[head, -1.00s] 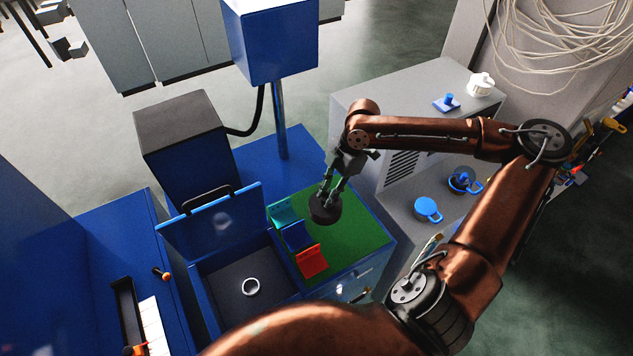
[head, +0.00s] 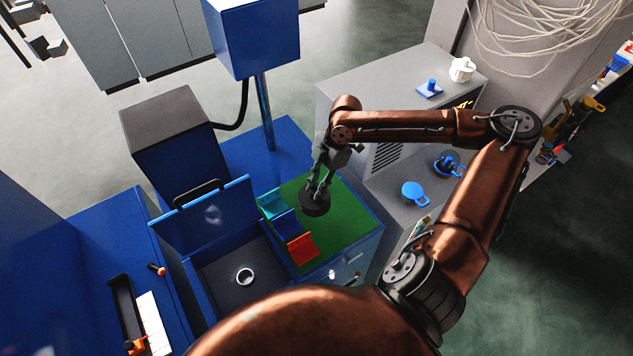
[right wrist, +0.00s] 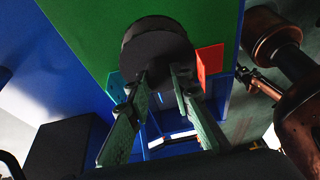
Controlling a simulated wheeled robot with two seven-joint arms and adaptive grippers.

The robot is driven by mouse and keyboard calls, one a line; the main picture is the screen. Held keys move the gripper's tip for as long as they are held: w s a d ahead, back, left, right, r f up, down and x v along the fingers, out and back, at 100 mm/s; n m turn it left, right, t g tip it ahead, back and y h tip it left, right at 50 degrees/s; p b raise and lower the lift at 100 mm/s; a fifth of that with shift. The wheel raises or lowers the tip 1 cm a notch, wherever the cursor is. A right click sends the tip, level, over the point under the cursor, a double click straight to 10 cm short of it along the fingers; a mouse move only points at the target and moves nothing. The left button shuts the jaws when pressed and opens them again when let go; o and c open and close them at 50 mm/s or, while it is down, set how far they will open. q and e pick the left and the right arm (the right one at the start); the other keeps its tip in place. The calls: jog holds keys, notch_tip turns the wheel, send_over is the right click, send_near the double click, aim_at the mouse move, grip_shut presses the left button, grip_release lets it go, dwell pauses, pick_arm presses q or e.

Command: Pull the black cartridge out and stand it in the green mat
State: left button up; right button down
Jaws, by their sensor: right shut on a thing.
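The black cartridge (head: 315,204) is a short round dark body at the green mat (head: 348,224). My right gripper (head: 317,190) is shut on it from above. In the right wrist view the cartridge (right wrist: 155,42) sits between and beyond the two fingertips (right wrist: 160,75), with the green mat (right wrist: 205,22) behind it. I cannot tell whether its underside touches the mat. It looks roughly upright in the head view. My left gripper is not in view.
Teal (head: 272,203), blue (head: 286,223) and red (head: 302,248) holders line the mat's left edge. The mat's right part is clear. A grey cabinet (head: 400,75) stands behind right.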

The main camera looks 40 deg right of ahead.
jog(key=shift+f, duration=1.9)
jog(key=c, duration=1.6)
grip_release()
jog(key=v, duration=1.2)
jog(key=shift+s, duration=0.1)
